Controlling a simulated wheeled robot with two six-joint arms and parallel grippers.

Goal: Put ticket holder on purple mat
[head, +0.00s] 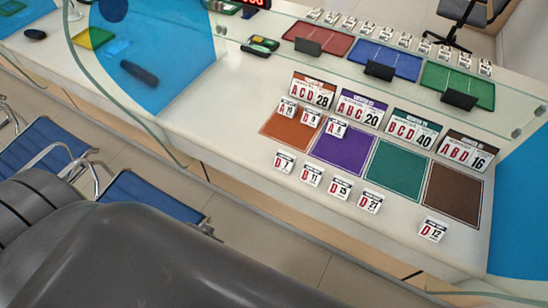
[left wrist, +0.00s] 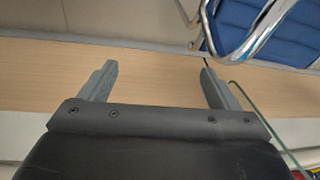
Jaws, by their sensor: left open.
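The purple mat (head: 345,153) lies on the counter between an orange mat (head: 285,131) and a green mat (head: 399,168). One small white ticket holder (head: 336,128) stands at its upper left edge. Two more, one holder (head: 288,107) and another (head: 311,118), stand at the orange mat's far edge. Several stand in front of the mats, including one left holder (head: 285,161), one below the purple mat (head: 341,187), and one by the brown mat (head: 433,229). My left gripper (left wrist: 157,66) is open and empty, away from the counter top. My right gripper is out of view.
Large number signs, such as the ABC 20 sign (head: 362,109), stand behind the mats. A glass screen crosses the counter, with colored trays (head: 385,59) beyond it. Blue chairs (head: 150,198) stand at left; one also shows in the left wrist view (left wrist: 285,35).

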